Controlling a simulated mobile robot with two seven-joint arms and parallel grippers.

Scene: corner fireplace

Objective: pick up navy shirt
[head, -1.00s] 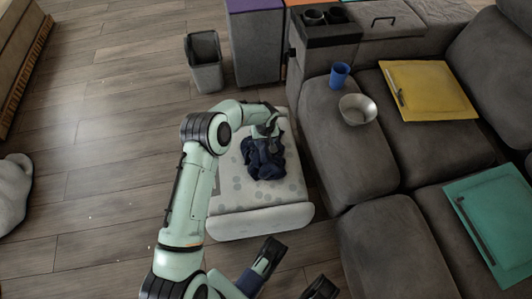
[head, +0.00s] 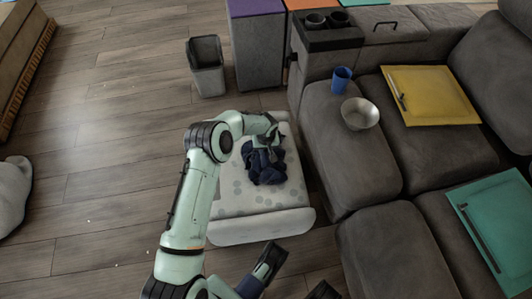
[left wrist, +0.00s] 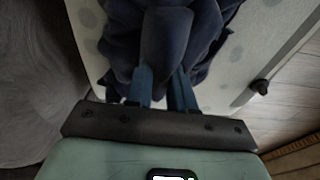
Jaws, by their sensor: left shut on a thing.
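The navy shirt (head: 264,170) is a crumpled dark heap on the pale, spotted top of a low bench (head: 240,203). My left gripper (head: 265,146) reaches down onto the far part of the shirt and is shut on it. In the left wrist view, a fold of the navy shirt (left wrist: 166,45) bulges between the two blue fingers of the left gripper (left wrist: 162,88). The shirt's lower part still seems to rest on the bench; any gap beneath is hidden. Dark parts of my other arm show at the bottom edge of the head view; its jaw state is unclear.
A grey sofa stands close on the right, with a blue cup (head: 341,79), a metal bowl (head: 359,113), a yellow board (head: 430,95) and a teal board (head: 495,225). A grey bin (head: 206,68) stands behind the bench. The wooden floor at left is largely clear.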

